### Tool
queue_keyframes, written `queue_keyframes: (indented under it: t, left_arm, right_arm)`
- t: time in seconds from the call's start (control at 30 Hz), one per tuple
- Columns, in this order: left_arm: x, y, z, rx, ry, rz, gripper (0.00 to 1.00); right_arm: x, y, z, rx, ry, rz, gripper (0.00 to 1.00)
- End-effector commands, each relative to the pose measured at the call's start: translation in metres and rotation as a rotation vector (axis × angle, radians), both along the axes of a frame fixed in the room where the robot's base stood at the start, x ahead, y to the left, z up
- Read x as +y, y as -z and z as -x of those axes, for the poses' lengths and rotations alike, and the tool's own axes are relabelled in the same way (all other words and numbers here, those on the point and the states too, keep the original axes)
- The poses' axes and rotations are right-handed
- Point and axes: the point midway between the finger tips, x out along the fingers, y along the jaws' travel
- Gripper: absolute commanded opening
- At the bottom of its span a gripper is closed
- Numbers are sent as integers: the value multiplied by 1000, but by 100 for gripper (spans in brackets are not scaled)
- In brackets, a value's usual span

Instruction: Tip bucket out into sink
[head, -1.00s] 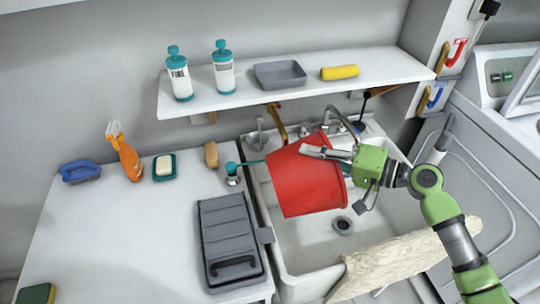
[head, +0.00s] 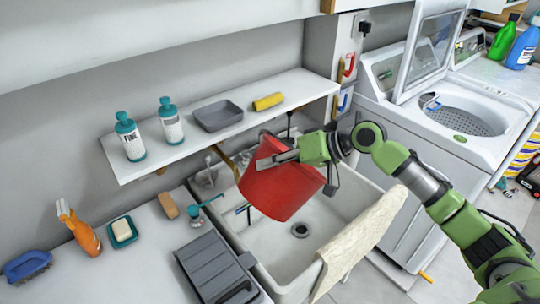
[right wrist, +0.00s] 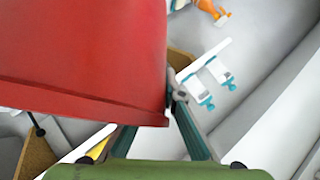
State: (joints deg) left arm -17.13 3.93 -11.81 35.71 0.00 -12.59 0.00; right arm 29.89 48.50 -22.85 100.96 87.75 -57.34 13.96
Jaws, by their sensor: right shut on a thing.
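The red bucket (head: 282,192) is tilted in the air above the white sink (head: 262,238), in the head view. My right gripper (head: 278,158) is shut on the bucket near its upper edge. In the right wrist view the bucket (right wrist: 80,50) fills the upper left, against the gripper's fingers. I cannot see into the bucket, so its contents are hidden. The dark drain (head: 300,230) shows in the sink floor, below and right of the bucket. My left gripper is not in view.
A shelf (head: 205,143) with bottles, a grey tray (head: 217,115) and a yellow sponge (head: 268,101) runs behind the sink. A cream cloth (head: 362,238) hangs over the sink's right edge. An open washer (head: 455,125) stands right.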

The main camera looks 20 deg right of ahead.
Motion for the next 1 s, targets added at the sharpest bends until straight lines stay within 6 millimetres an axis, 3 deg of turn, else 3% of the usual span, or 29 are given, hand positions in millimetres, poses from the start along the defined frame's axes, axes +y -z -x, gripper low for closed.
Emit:
queue_keyframes:
  t: [0.07, 0.27, 0.7, 1.0]
  left_arm:
    - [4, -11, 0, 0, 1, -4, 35]
    - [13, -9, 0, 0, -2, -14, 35]
    - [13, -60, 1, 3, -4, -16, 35]
    - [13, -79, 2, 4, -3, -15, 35]
  right_arm:
    - [4, -6, 1, -31, -4, 85, 0]
    - [12, -1, 3, -93, -3, 284, 0]
    - [6, 0, 1, -163, -1, 541, 0]
    - [1, 5, 0, -218, 0, 723, 0]
